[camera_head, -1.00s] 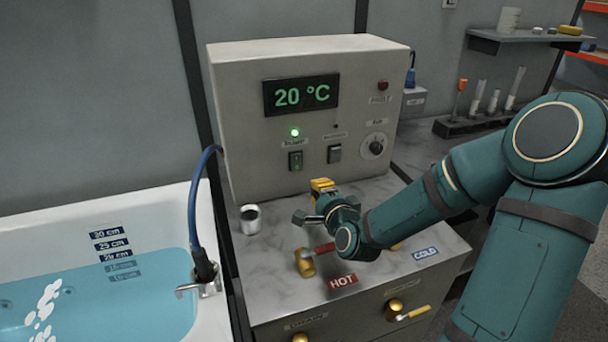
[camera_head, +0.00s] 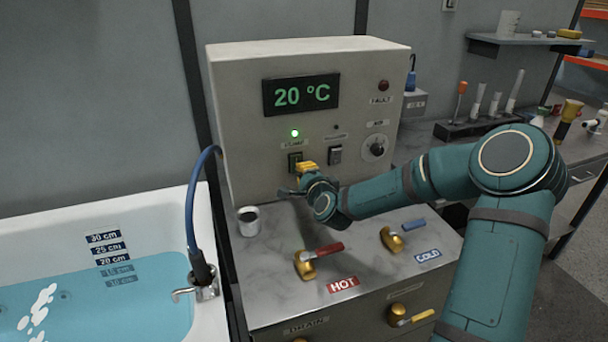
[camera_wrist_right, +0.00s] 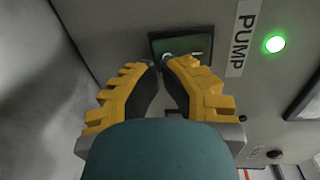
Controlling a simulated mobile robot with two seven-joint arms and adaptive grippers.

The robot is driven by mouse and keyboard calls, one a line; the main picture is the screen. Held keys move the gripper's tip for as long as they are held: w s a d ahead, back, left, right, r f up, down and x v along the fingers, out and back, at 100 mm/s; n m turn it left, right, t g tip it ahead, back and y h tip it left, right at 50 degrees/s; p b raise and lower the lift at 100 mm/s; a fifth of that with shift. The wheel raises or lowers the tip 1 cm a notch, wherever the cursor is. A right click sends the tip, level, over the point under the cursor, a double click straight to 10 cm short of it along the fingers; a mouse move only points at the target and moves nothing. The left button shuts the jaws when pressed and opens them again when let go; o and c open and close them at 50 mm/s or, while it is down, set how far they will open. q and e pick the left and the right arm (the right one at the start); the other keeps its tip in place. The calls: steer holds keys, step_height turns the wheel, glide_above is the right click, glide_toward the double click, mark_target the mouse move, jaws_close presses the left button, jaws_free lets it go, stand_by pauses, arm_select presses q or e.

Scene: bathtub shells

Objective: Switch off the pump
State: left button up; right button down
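The pump switch (camera_head: 295,158) is a green rocker in a dark frame on the front of the beige control box (camera_head: 230,100). In the right wrist view the pump switch (camera_wrist_right: 196,44) lies just beyond my fingertips, beside the PUMP label (camera_wrist_right: 242,38). The green pump light (camera_head: 294,133) is lit, and the light glows in the wrist view too (camera_wrist_right: 275,44). My right gripper (camera_head: 306,167) is at the switch's lower right, its yellow fingertips (camera_wrist_right: 159,62) together with nothing between them. Fingertips overlap the switch's edge; I cannot tell whether they touch. My left gripper is out of view.
A second rocker switch (camera_head: 335,154) and a knob (camera_head: 375,147) are to the right. The display (camera_head: 300,94) reads 20 °C. The bathtub (camera_head: 150,215) is left.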

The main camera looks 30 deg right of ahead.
steer(key=shift+w+d+f+t, duration=0.1)
steer(key=shift+w+f+t, duration=0.1)
steer(key=shift+w+t, duration=0.4)
steer(key=shift+s+r, duration=0.1)
steer(key=shift+s, duration=0.15)
steer(key=v, duration=1.2)
